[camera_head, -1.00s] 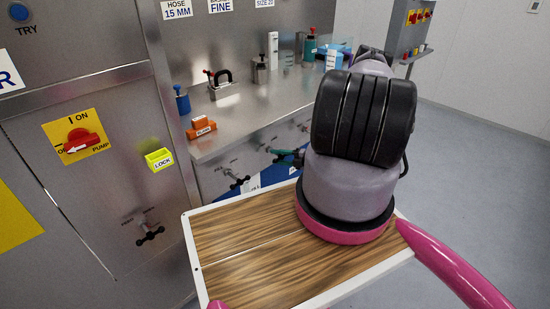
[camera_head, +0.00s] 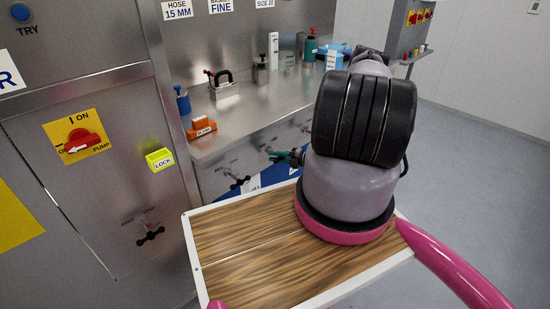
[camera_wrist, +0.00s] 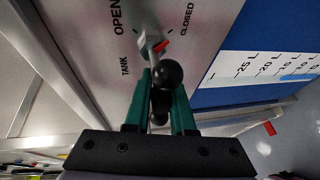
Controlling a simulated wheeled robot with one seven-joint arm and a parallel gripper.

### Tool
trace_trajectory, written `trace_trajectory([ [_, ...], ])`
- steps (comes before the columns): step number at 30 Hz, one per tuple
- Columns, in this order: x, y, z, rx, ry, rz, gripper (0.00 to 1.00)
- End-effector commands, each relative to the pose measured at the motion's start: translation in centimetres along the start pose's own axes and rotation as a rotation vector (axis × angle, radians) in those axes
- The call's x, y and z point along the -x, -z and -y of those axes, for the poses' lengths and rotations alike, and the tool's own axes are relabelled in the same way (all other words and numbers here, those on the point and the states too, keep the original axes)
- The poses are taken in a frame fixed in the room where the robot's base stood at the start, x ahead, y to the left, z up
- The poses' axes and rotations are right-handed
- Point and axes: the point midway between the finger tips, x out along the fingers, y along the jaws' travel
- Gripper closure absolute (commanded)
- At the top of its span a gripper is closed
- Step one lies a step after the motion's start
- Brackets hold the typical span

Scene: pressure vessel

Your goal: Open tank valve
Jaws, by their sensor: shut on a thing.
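The tank valve handle (camera_wrist: 168,73) is a crossbar with black ball ends, on a steel panel marked TANK, OPEN and CLOSED, in the wrist view. My gripper (camera_wrist: 163,92) has its two green fingers on either side of the handle and is shut on it. A small red mark on the valve hub (camera_wrist: 158,46) lies on the side of the CLOSED label. In the head view my green gripper (camera_head: 291,156) is at the cabinet front below the counter, partly hidden by my arm. The handle's stem is partly hidden.
The steel counter (camera_head: 255,112) carries bottles, a black-handled block (camera_head: 224,86) and an orange block (camera_head: 201,127). Another black valve handle (camera_head: 238,183) is left of my gripper. A red pump switch (camera_head: 82,140) and yellow lock box (camera_head: 159,160) are farther left. Floor at right is clear.

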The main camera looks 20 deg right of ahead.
Motion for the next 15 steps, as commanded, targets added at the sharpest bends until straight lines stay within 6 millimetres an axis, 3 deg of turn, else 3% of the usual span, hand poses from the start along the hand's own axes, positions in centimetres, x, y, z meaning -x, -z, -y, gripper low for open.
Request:
trace_trajectory([
  [15,0.28,-0.06,0.95,0.329,0.15,0.067,1.0],
])
